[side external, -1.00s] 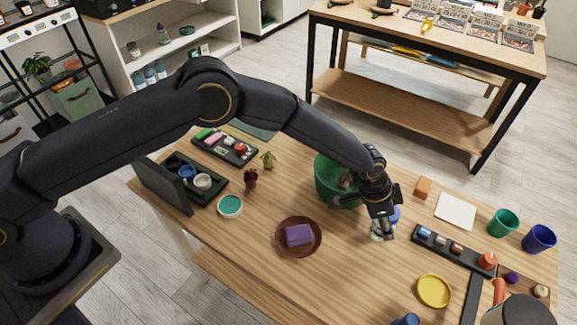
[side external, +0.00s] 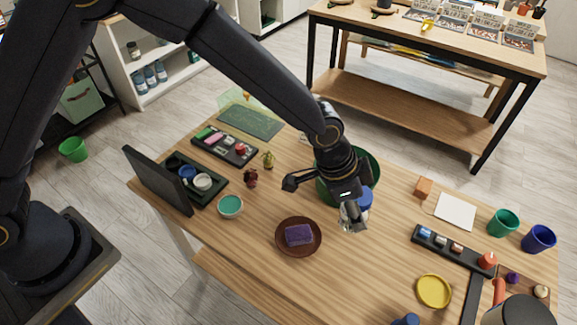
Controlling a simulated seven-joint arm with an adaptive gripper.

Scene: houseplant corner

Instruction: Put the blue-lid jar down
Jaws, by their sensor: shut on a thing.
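The blue-lid jar (side external: 364,201) is partly hidden by my gripper, with its blue lid showing to the right and what looks like its pale body below. My gripper (side external: 351,214) is shut on the jar, pointing down at the front edge of the green pot (side external: 372,168). The jar looks tilted. I cannot tell whether it touches the wooden table (side external: 365,270) or hangs just above it.
A brown saucer (side external: 283,249) with a purple block (side external: 299,235) lies left of the jar. A black tray (side external: 447,246), white card (side external: 455,212) and orange block (side external: 423,187) are to the right. A yellow dish (side external: 433,291) is in front right. Bare wood lies between.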

